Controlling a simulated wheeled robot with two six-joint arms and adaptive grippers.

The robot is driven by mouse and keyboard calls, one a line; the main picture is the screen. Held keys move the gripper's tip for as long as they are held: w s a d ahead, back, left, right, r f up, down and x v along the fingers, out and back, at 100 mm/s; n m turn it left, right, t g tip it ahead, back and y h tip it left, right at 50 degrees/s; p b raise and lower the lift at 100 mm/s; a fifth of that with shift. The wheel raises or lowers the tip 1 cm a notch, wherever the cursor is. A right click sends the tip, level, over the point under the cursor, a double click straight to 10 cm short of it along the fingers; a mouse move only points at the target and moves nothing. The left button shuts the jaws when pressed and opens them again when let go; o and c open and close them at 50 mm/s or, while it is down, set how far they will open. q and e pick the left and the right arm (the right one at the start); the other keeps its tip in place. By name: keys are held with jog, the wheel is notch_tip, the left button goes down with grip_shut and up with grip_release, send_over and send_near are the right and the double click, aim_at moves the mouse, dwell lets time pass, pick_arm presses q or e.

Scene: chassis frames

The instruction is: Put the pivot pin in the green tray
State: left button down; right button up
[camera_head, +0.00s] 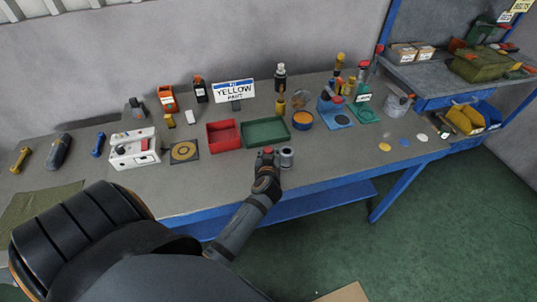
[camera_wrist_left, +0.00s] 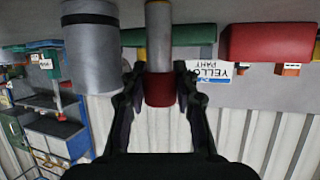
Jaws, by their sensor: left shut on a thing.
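The pivot pin (camera_wrist_left: 159,42), a slim grey rod with a red end, stands between the fingers of my left gripper (camera_wrist_left: 160,80), which is shut on it. In the head view my left gripper (camera_head: 267,160) is at the front edge of the bench, with the pin's red end (camera_head: 267,150) showing at its tip. The green tray (camera_head: 265,143) lies just behind, on the bench, and its bare floor shows empty. It also shows behind the pin in the wrist view (camera_wrist_left: 200,36). My right gripper is not in view.
A grey cylinder (camera_head: 287,158) stands close to the right of my left gripper. A red tray (camera_head: 223,146) adjoins the green tray on the left.

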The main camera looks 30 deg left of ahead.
pick_arm(q)
notch_tip(320, 180, up, 3)
jog(key=shift+w+f+b, duration=0.1)
jog(key=shift+f+b, duration=0.05)
jog(key=shift+b, duration=0.3)
jog(key=s+a+r+p, duration=0.1)
jog(key=s+r+p, duration=0.2)
jog(key=s+r, duration=0.7)
jog(key=s, duration=0.4)
jog(key=shift+a+f, duration=0.1)
